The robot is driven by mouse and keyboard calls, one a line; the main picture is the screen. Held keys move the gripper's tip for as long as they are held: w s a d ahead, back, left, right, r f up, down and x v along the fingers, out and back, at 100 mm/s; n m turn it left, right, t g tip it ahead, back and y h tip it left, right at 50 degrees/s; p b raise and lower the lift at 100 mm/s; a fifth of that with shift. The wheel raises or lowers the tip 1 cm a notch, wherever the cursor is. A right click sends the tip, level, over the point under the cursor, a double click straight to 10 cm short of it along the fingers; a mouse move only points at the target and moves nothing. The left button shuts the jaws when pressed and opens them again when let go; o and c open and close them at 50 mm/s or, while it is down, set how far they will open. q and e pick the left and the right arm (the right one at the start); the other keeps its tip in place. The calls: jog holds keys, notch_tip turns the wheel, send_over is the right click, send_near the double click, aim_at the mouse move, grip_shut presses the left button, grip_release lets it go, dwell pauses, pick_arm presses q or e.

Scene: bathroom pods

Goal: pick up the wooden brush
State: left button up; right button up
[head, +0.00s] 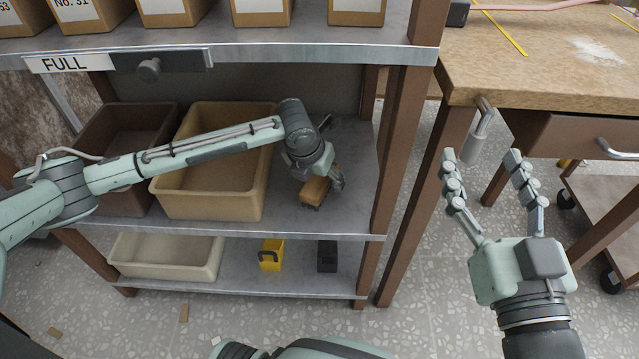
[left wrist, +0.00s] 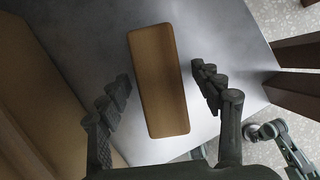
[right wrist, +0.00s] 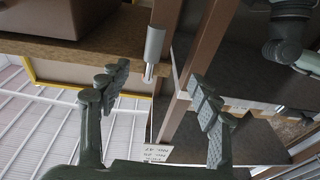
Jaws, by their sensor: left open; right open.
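The wooden brush (head: 315,190) lies on the middle shelf, right of the tan bin. In the left wrist view its plain brown wooden back (left wrist: 158,80) faces the camera. My left gripper (head: 325,182) is over the brush, and its fingers (left wrist: 162,90) stand open on either side of it with gaps on both sides. Part of the brush is hidden by the gripper in the head view. My right gripper (head: 483,158) is open and empty, out in front of the shelf unit near the wooden workbench.
A tan bin (head: 160,190) and a dark brown bin (head: 80,170) stand left of the brush. A shelf post (head: 397,160) rises to its right. The upper shelf edge (head: 300,54) is above. The workbench (head: 560,60) is at the right.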

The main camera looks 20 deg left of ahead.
aim_at(319, 178)
pick_arm(q)
jog(key=shift+f+p, duration=0.25)
jog(key=shift+p, duration=0.2)
pick_arm(e)
jog(key=shift+r, duration=0.45)
pick_arm(q)
jog(key=shift+c, duration=0.4)
jog(key=c, duration=1.4)
pick_arm(e)
jog(key=shift+f, duration=0.15)
